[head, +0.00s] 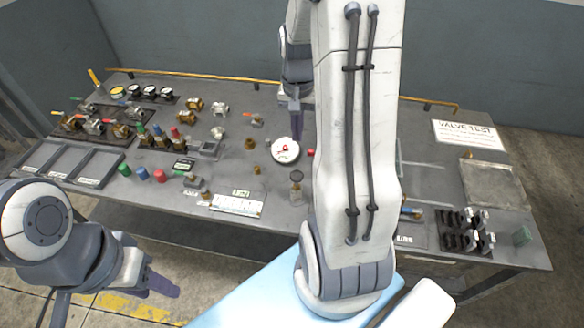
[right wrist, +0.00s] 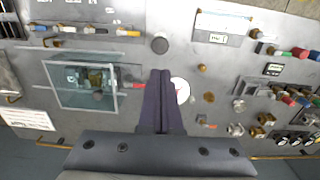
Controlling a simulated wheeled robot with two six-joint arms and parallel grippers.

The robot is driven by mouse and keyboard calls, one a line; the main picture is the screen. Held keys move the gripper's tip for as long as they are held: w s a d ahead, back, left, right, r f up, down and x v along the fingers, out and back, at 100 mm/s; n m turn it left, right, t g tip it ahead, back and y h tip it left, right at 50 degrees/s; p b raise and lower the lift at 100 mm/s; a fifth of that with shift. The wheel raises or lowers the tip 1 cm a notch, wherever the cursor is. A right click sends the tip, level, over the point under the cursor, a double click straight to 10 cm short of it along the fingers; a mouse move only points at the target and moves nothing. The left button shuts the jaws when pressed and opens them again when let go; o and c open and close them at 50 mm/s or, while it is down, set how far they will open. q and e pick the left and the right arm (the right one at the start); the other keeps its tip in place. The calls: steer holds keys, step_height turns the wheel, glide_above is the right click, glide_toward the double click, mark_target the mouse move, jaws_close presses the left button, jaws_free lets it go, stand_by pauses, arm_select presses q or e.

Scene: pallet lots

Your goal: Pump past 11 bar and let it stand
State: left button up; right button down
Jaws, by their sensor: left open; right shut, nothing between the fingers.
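In the right wrist view the gauge (right wrist: 182,90) is partly hidden behind my fingers. My right gripper (head: 296,106) is shut and empty, fingers pointing down above the bench, just behind the gauge in the head view. It also shows in the right wrist view (right wrist: 161,74). A dark-capped post (head: 296,187), possibly the pump, stands in front of the gauge. A clear-walled box (right wrist: 85,85) holds a brass fitting. My left gripper (head: 160,287) is open and empty before the bench.
Valves and brass fittings (head: 194,104), small dials (head: 150,91), coloured caps (head: 141,174) and grey trays (head: 50,160) fill the bench's left side. A VALVE TEST sign (head: 467,134) and a rack (head: 467,230) are at right. My right arm hides part of the bench.

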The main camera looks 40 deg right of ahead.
mark_target(297, 176)
step_height(297, 176, down, 14)
steer(key=p, duration=0.4)
steer(key=shift+s, duration=0.1)
stand_by(0.3)
step_height(297, 176, down, 4)
steer(key=b, duration=0.3)
steer(key=shift+s+a+r, duration=0.1)
